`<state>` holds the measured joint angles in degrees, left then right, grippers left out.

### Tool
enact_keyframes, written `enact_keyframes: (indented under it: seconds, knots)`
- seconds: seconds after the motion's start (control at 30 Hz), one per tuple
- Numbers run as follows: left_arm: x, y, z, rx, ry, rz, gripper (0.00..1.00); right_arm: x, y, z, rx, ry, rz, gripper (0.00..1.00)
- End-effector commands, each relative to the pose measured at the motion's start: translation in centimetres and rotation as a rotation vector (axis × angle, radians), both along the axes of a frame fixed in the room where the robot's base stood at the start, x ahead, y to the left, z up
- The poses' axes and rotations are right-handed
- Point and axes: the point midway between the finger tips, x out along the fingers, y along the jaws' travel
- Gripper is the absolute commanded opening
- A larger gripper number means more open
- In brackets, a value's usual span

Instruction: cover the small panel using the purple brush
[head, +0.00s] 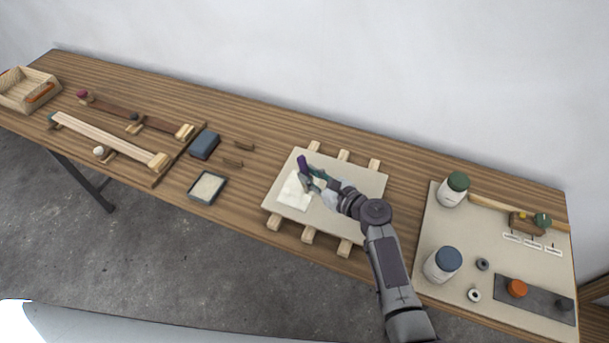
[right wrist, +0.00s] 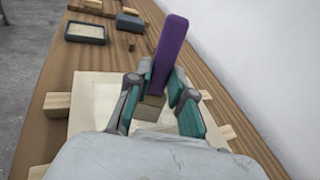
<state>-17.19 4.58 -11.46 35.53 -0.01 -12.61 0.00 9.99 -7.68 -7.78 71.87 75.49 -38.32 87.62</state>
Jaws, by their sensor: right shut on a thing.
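The small panel (head: 340,226) is a flat beige board lying on several wooden strips on the bench. A paler cream patch (head: 293,192) covers part of its left side; the rest is beige. My right gripper (head: 312,182) is over the panel's left half, shut on the purple brush (head: 303,163). In the right wrist view the brush's purple handle (right wrist: 169,52) stands up, tilted, between the fingers (right wrist: 160,101). A brown block-like end (right wrist: 149,109) shows low between them. I cannot tell whether the bristles touch the panel. My left gripper is not in view.
Left of the panel are a shallow tray (head: 193,193) with pale contents and a dark blue block (head: 204,144). On the right, a beige mat (head: 433,214) bears a green-lidded jar (head: 454,189) and a blue-lidded jar (head: 442,265). A wooden box (head: 50,94) stands far left.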

Motion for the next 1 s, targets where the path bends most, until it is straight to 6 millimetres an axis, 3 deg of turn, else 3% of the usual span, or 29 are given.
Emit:
enact_keyframes:
  seconds: [0.6,1.0]
  knots:
    - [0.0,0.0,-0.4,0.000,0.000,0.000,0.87,0.7,-3.0,-0.3,-0.001,-0.002,-0.002,0.00]
    - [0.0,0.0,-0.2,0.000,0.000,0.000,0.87,-0.2,-2.6,-0.6,0.001,0.000,-0.001,0.00]
